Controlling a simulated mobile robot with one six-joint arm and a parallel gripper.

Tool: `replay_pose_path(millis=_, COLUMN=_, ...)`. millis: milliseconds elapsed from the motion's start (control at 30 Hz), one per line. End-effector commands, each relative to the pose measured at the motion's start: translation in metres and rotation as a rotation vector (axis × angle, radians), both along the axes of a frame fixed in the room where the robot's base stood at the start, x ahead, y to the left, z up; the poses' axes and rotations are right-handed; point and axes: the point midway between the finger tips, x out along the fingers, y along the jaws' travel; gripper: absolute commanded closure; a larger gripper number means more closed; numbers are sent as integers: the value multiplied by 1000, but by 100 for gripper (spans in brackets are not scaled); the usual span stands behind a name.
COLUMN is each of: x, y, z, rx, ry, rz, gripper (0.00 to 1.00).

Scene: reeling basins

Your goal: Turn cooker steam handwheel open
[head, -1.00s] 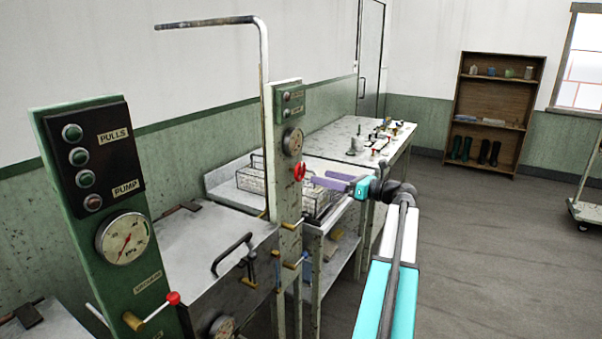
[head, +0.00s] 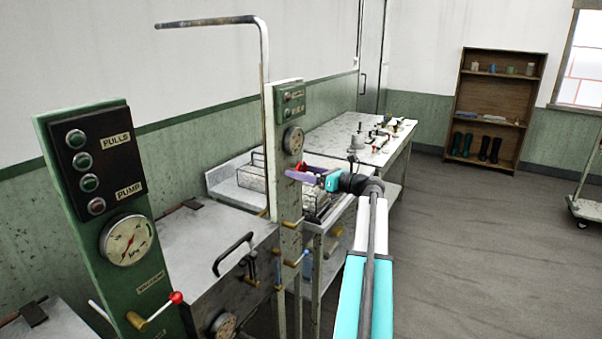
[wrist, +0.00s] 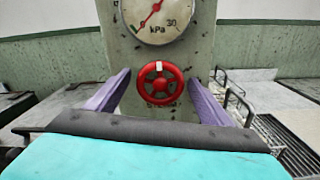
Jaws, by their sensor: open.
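The red cooker steam handwheel (wrist: 160,83) is on the front of a pale, speckled post (head: 286,104), below a round kPa gauge (wrist: 158,16). In the wrist view it is near the middle, with a white mark at its top. My gripper (wrist: 159,78) is open, with one purple finger on each side of the handwheel and visible gaps between. In the head view my gripper (head: 300,175) is at the post and its purple finger hides most of the wheel; only a bit of red shows. I cannot tell whether the fingertips reach the wheel's depth.
A green panel (head: 62,140) with buttons, a gauge and a red-knobbed lever (head: 176,297) stands at the left. A wire basket (head: 252,178) is on the basin behind the post. A bench (head: 335,132) and a shelf (head: 497,58) are farther back.

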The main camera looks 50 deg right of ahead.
Motion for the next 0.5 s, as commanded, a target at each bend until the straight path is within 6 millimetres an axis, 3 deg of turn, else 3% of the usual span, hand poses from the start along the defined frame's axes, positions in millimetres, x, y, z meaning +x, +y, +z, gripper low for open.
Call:
replay_pose_path(millis=100, x=0, y=0, z=0, rx=0, ry=0, rz=0, gripper=26)
replay_pose_path(millis=333, x=-1, y=0, z=0, rx=0, ry=0, rz=0, gripper=65)
replay_pose_path(millis=367, x=-1, y=0, z=0, rx=0, ry=0, rz=0, gripper=67)
replay_pose_path(millis=400, x=-3, y=13, z=0, rx=0, ry=0, rz=1, gripper=67)
replay_pose_path(millis=500, x=-2, y=3, z=0, rx=-2, ry=0, rz=3, gripper=67)
